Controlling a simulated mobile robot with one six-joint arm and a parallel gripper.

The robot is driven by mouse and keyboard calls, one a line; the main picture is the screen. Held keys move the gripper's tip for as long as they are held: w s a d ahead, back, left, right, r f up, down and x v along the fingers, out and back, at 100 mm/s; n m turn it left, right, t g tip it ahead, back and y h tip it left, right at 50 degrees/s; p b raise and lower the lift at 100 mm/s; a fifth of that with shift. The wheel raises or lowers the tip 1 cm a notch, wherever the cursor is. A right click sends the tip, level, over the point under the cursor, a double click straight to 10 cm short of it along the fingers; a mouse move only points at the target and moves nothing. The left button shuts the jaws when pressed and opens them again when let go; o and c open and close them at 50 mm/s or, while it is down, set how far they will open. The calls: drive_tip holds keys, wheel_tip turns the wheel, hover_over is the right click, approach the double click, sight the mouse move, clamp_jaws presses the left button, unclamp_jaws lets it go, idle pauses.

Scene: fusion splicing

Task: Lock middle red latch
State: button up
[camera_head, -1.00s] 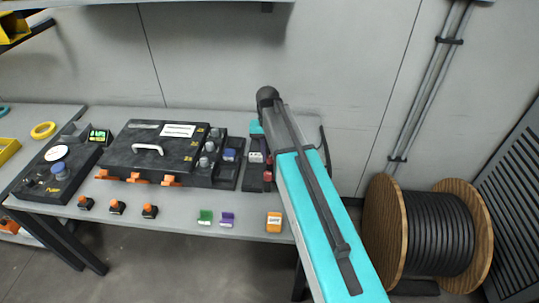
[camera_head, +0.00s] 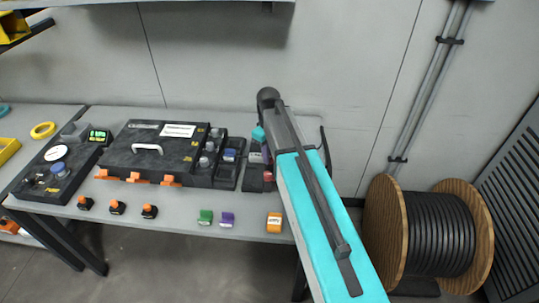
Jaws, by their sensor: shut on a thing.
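A dark narrow device (camera_head: 253,180) stands at the right end of the table, partly covered by my teal arm. A small red latch (camera_head: 267,177) shows on its right side beside the arm; the other red parts there are mostly hidden, so I cannot tell which latch this is or whether it is locked. My gripper (camera_head: 266,153) is down at the latch side of the device, below the teal wrist. It is shut on a red latch, but the fingertips are largely hidden by the arm and very small.
A black case (camera_head: 160,148) with a white handle and several orange latches stands left of the device. A cable spool (camera_head: 430,235) stands on the floor at right.

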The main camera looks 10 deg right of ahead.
drive_tip(key=shift+w+n, duration=0.1)
drive_tip(key=shift+n, duration=2.2)
clamp_jaws()
drive_tip(key=shift+d, duration=0.1)
drive_tip(key=o, duration=1.1)
unclamp_jaws()
drive_tip(key=shift+c, duration=0.2)
drive_tip(key=shift+r, duration=0.1)
wheel_tip(320, 180, up, 14)
drive_tip(key=b, duration=0.3)
drive_tip(key=shift+s+f, duration=0.2)
drive_tip(key=shift+s, duration=0.05)
drive_tip(key=shift+s+a, duration=0.1)
drive_tip(key=shift+a, duration=0.1)
